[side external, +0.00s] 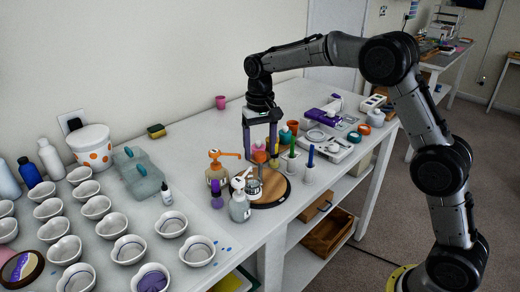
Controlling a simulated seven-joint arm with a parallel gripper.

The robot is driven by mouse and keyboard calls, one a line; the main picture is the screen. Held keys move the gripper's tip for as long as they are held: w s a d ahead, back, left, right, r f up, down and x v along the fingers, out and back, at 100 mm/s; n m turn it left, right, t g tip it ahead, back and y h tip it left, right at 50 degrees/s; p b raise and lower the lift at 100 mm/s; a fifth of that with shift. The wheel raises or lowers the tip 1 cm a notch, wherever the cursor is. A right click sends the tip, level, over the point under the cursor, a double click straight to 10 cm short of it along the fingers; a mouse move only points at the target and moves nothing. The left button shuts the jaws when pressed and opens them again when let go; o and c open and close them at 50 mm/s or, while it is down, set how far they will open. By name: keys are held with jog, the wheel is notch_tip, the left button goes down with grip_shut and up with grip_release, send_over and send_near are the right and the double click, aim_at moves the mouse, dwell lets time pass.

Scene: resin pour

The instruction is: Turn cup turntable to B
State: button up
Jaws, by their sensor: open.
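The cup turntable (276,194) is a round brown wooden disc with a dark rim, on the white bench near its front edge. A small glass or metal cup (253,188) shows at its left side, partly hidden by a bottle. My gripper (260,164) points down over the back of the turntable, its two long fingers apart. An orange and pink item (259,153) shows between and behind the fingers; I cannot tell whether they touch it. No letter B can be read on or around the disc at this size.
An orange-pump bottle (216,174) and a white-pump bottle (239,207) stand close left of the turntable. Pen holders (309,174) stand close right, with a purple-topped device (322,117) behind. Several white bowls (128,249) fill the left. The back middle bench is fairly clear.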

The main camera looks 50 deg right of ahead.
jog(key=shift+f, duration=0.25)
grip_shut()
dwell(1.4)
